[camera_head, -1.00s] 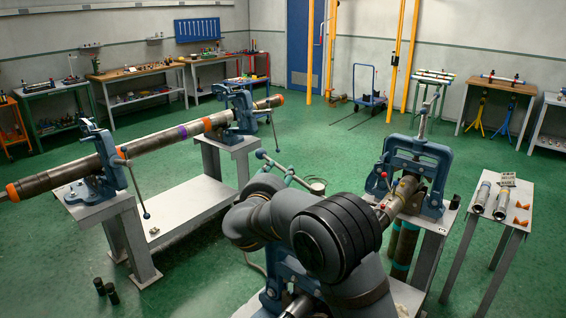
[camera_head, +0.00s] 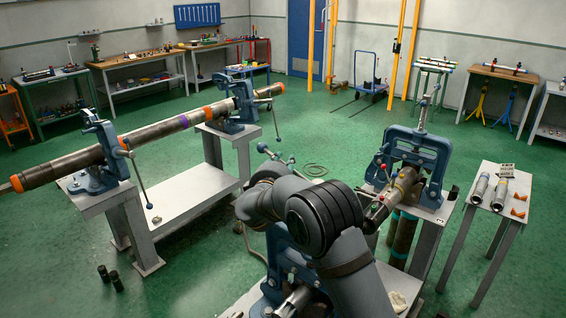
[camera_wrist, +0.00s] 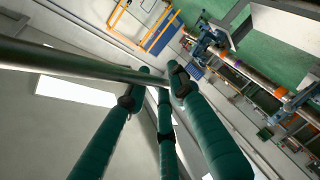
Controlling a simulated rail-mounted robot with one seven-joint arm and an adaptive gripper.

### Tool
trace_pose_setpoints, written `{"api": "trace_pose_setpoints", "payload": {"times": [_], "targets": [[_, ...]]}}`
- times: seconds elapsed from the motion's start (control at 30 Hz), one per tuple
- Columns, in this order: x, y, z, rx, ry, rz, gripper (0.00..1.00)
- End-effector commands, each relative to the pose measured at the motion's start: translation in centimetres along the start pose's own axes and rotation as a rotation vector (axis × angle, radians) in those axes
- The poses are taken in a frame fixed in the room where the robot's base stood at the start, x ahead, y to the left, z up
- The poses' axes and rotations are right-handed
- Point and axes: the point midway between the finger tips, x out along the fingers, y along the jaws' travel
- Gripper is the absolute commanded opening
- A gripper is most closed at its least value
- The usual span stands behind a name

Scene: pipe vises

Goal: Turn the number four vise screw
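In the head view one blue vise (camera_head: 415,165) stands at the right, with an upright screw and cross handle (camera_head: 425,98) on top. A nearer blue vise (camera_head: 290,262) is mostly covered by my arm; a handle with ball ends (camera_head: 272,153) shows behind the arm. Two more vises (camera_head: 102,160) (camera_head: 240,105) stand at the left. My gripper is hidden in the head view. In the wrist view its green fingers (camera_wrist: 160,68) converge beside a metal rod (camera_wrist: 75,62) that crosses in front of one finger; whether they grip it is unclear.
A long pipe (camera_head: 165,128) rests in the two left vises. A short pipe (camera_head: 395,195) sits in the right vise. A small table (camera_head: 515,215) with parts stands at the far right. Dark cylinders (camera_head: 110,277) stand on the floor. Green floor (camera_head: 190,260) is open between the stands.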

Motion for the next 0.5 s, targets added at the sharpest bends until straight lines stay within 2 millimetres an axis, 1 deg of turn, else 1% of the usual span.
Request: {"api": "trace_pose_setpoints", "payload": {"times": [0.07, 0.33, 0.5], "targets": [[-0.02, 0.00, -0.02, 0.000, 0.000, 0.000, 0.17], [-0.02, -0.01, -0.02, 0.000, 0.000, 0.000, 0.01], [-0.03, -0.02, -0.03, -0.001, 0.000, -0.001, 0.00]]}}
